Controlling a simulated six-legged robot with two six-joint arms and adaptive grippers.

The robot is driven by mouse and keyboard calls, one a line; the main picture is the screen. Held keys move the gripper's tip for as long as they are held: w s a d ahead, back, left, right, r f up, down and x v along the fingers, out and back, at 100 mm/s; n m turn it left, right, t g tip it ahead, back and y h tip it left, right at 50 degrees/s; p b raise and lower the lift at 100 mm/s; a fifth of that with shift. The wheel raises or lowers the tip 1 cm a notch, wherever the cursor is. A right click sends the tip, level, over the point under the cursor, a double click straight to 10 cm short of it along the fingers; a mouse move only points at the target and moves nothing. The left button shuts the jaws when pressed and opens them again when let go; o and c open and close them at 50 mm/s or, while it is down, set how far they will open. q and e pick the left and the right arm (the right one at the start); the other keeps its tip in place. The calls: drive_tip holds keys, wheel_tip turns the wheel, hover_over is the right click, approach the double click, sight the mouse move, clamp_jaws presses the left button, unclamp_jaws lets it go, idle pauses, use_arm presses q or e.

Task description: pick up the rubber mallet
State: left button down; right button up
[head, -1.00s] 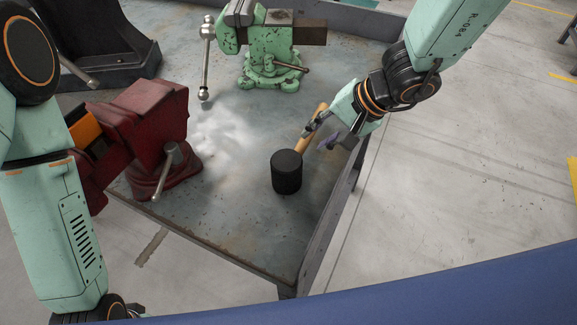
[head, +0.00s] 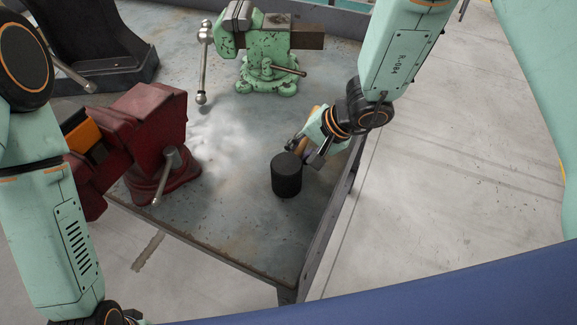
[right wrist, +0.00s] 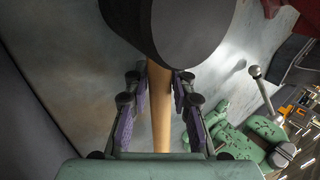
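The rubber mallet has a black cylindrical head (head: 286,175) standing upright on the workbench near its right front edge, with a wooden handle (right wrist: 161,115) running out from it. In the head view my right gripper (head: 309,155) is at the handle just behind the head and hides most of the handle. In the right wrist view the purple-padded fingers of that gripper (right wrist: 161,88) straddle the handle close to the head. They look open, with narrow gaps beside the handle. My left arm hangs at the left; its gripper is outside the picture.
The metal workbench (head: 235,235) carries a red vise (head: 150,125) at left, a green vise (head: 268,55) at the back and a dark metal stand (head: 95,50) at back left. Bare bench top lies between the vises and the mallet. Concrete floor is right of the bench.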

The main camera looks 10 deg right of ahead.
drive_tip(key=shift+d, duration=0.3)
clamp_jaws()
drive_tip(key=shift+a, duration=0.25)
drive_tip(key=shift+d, duration=0.15)
drive_tip(key=shift+r, duration=0.1)
